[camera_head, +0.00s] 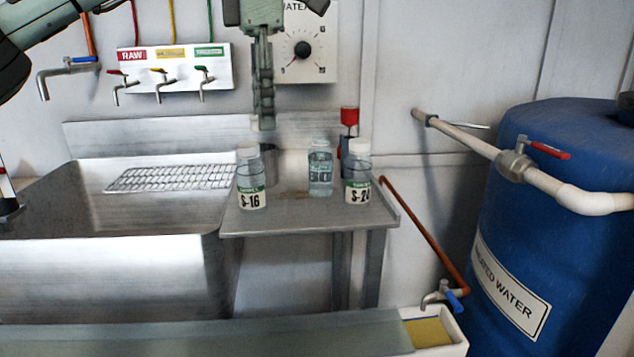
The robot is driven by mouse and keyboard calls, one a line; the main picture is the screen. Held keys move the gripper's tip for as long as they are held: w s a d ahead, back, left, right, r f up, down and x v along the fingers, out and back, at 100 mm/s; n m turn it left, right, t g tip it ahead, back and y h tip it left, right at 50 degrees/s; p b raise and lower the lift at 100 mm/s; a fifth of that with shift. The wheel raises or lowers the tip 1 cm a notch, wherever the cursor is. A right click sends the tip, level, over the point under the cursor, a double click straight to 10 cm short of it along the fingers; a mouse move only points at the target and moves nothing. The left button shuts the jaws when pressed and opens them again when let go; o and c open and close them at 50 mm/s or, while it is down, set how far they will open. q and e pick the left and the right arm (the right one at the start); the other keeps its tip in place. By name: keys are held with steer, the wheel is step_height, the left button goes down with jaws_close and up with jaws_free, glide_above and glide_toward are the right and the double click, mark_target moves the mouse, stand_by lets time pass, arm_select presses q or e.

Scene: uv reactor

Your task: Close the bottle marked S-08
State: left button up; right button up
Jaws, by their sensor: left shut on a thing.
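My left gripper (264,118) points down from the top of the view, its fingers shut on a small whitish thing that looks like a cap (255,122). The fingers hide most of it. It is held above the side shelf, a little above and right of the bottle marked S-16. The middle bottle (320,172) stands upright on the shelf, right of the gripper. No label clearly reads S-08.
The S-16 bottle (251,180) and the S-24 bottle (357,174) stand capped on the steel shelf (290,219). A red-topped object (349,117) is behind S-24. The sink (110,214) with a wire rack is left; a blue barrel (540,215) is right.

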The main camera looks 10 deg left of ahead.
arm_select(q)
steer(key=s+f+m, duration=0.1)
steer(key=f, duration=0.1)
steer(key=shift+s+a+f+m, duration=0.1)
steer(key=shift+s+f+m, duration=0.2)
steer(key=shift+s+m, duration=0.1)
steer(key=s+f+m, duration=0.2)
steer(key=f+m, duration=0.5)
steer(key=f, duration=0.2)
steer(key=s+a+f+m, duration=0.1)
steer(key=s+f+m, duration=0.2)
steer(key=f+m, duration=0.4)
steer(key=s+f+m, duration=0.2)
steer(key=f+m, duration=0.5)
steer(key=f, duration=0.6)
steer(key=shift+s+a+f, duration=0.1)
steer(key=shift+s+a, duration=0.15)
steer(key=shift+a, duration=0.05)
steer(key=shift+f, duration=0.1)
